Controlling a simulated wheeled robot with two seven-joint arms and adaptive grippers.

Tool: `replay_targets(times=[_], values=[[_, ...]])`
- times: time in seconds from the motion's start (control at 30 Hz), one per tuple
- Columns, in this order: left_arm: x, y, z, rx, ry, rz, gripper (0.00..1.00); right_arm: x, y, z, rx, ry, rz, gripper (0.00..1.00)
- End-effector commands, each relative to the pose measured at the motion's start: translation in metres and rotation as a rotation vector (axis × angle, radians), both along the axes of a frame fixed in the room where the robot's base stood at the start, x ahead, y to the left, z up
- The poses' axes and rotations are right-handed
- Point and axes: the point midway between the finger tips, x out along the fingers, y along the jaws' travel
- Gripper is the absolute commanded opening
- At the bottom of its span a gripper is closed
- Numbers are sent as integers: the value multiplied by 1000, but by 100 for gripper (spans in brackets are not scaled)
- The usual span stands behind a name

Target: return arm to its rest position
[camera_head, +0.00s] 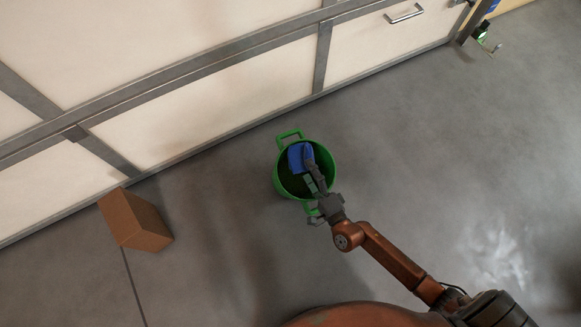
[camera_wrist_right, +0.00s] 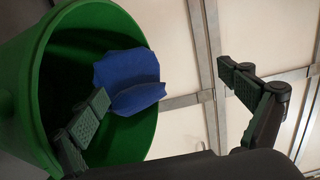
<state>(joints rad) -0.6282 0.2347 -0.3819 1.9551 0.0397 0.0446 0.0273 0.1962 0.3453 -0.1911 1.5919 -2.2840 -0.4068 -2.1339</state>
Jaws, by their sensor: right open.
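My right gripper (camera_head: 316,192) is over the near side of a green bucket (camera_head: 279,180). Its jaws are open; in the wrist view the fingers (camera_wrist_right: 165,92) stand wide apart. In that view, one finger overlaps the mouth of the bucket (camera_wrist_right: 22,100) and the other is outside its outline. A blue, folded, cloth-like piece (camera_head: 296,157) is at the bucket's mouth. It also shows in the wrist view (camera_wrist_right: 125,72), behind the left finger's tip; whether they touch cannot be told. My left gripper is not in view.
A brown box (camera_head: 135,220) stands on the grey floor to the left. A cream panelled wall (camera_head: 210,110) with grey metal strips runs behind the bucket. A small green and dark object (camera_head: 482,32) is at the top right. The floor (camera_head: 440,150) right of the bucket is clear.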

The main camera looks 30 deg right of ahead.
Motion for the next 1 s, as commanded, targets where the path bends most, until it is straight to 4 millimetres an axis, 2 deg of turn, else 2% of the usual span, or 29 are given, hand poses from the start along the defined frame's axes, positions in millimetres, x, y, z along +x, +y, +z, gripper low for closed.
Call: replay_targets(times=[0.1, 0.2, 0.77, 0.87, 0.97, 1.0], values=[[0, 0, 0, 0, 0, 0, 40, -12, 0, 0, 0, 0, 0, 96], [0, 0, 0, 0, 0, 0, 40, -15, 0, 1, 1, -1, 0, 96], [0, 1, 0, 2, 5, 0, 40, -17, -2, 3, 25, -3, -8, 96], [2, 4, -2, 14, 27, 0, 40, -23, -14, 12, 141, -14, -50, 96], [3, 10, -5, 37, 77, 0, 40, -37, -41, 29, 395, -46, -141, 96], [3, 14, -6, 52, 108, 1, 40, -46, -58, 37, 535, -65, -194, 96]])
